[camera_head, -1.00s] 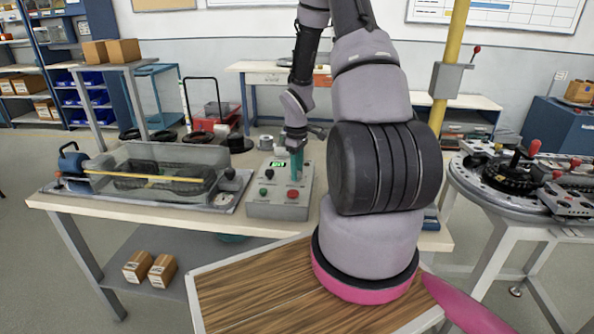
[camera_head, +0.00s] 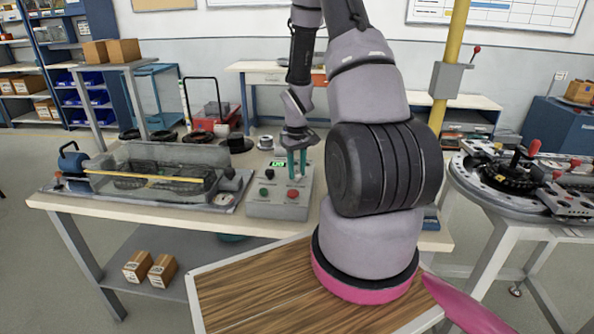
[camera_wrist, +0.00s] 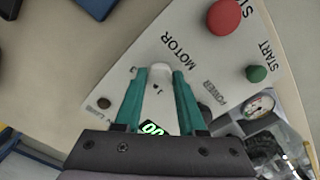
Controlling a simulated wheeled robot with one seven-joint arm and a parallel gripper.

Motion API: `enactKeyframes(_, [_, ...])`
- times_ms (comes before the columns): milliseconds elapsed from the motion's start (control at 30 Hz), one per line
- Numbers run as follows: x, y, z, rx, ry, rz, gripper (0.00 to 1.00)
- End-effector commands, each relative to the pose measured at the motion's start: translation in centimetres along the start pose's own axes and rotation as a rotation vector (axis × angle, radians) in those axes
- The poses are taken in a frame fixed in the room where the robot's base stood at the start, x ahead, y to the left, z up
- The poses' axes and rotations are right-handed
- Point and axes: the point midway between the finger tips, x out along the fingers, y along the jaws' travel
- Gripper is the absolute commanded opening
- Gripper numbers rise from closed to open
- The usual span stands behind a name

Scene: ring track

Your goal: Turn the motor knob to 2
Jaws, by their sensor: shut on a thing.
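The grey control box (camera_head: 278,209) sits on the table with a red button (camera_head: 292,193), a green button (camera_head: 263,192) and a small green-lit display (camera_head: 277,163). My gripper (camera_head: 297,174) points down at the box's upper right. In the wrist view its two teal fingers (camera_wrist: 160,76) are on either side of the pale motor knob (camera_wrist: 161,68), by the printed word MOTOR. They are shut on the knob, which they partly hide. The knob's pointer and most of its scale marks cannot be read. The display (camera_wrist: 152,129) is partly covered by my gripper body; its green digits look like zeros.
A machine with a clear cover (camera_head: 160,170) and a yellow rod stands left of the box. A round gauge (camera_wrist: 259,104) shows beside the box in the wrist view. A turntable fixture (camera_head: 510,180) stands at the right. Bare tabletop (camera_head: 150,217) runs along the front.

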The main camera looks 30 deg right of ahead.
Motion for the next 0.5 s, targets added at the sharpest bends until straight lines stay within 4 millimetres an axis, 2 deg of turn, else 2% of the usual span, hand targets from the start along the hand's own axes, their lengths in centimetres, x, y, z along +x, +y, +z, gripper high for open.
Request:
enactKeyframes(200, [-0.03, 0.00, -0.03, 0.133, 0.001, 0.001, 0.00])
enactKeyframes(500, [-0.04, 0.05, -0.02, 0.224, 0.001, 0.001, 0.00])
